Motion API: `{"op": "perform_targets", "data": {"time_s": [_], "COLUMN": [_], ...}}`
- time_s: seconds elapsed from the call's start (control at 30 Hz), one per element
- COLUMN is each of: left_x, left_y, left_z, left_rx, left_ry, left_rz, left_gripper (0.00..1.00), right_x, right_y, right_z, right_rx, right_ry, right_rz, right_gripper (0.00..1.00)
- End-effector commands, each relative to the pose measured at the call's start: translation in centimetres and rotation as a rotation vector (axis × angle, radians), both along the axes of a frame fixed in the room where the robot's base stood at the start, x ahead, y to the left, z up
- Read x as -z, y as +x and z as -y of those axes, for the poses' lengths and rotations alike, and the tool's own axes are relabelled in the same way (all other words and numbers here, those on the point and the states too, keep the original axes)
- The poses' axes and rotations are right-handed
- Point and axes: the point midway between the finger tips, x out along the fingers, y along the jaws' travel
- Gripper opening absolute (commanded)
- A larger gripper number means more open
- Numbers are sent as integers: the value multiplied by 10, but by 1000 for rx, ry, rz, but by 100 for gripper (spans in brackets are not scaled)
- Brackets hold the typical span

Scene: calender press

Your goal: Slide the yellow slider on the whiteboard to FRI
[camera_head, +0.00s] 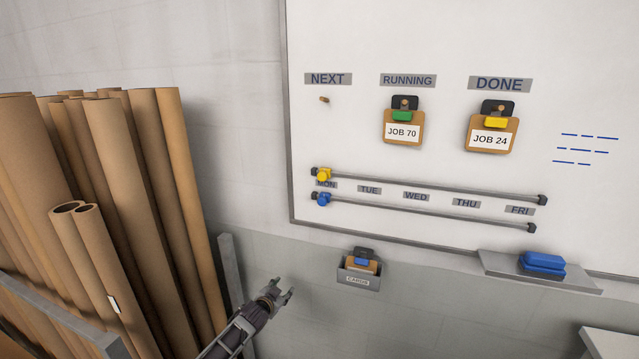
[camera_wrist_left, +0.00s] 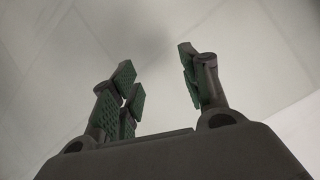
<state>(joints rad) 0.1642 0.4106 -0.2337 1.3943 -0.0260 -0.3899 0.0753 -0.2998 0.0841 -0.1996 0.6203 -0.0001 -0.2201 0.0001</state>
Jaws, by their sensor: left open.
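The yellow slider (camera_head: 323,175) sits at the left end of the upper rail (camera_head: 430,186) on the whiteboard (camera_head: 420,40), by the MON label (camera_head: 327,184). The FRI label (camera_head: 519,210) is near the rails' right end. A blue slider (camera_head: 322,199) sits at the left end of the lower rail (camera_head: 430,211). My left gripper (camera_head: 284,291) is open and empty, below and left of the sliders, apart from the board. Its green-padded fingers show spread in the left wrist view (camera_wrist_left: 160,95), with only plain wall behind them. My right gripper is not in view.
Brown cardboard rolls (camera_head: 130,170) stand at the left. A CARDS holder (camera_head: 358,280) hangs below the board, right of my left gripper. A ledge (camera_head: 500,266) with a blue eraser (camera_head: 542,263) is at lower right. JOB 70 (camera_head: 402,132) and JOB 24 (camera_head: 490,140) cards hang above the rails.

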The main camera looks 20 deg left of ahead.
Motion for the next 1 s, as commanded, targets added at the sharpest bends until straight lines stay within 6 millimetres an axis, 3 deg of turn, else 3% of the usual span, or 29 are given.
{"op": "perform_targets", "data": {"time_s": [0.03,0.2,0.47,0.77,1.0], "left_x": [-25,-99,-204,-309,-379], "left_y": [8,22,23,-2,-39], "left_z": [4,21,50,87,115], "left_rx": [9,29,60,87,99], "left_ry": [2,-2,-20,-64,-123], "left_rz": [35,125,250,365,435], "left_gripper": [46,46,46,46,46], "right_x": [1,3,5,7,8], "right_y": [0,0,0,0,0], "right_z": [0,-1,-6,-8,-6], "right_rx": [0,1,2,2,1], "right_ry": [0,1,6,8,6], "right_rz": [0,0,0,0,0], "right_gripper": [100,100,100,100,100]}}
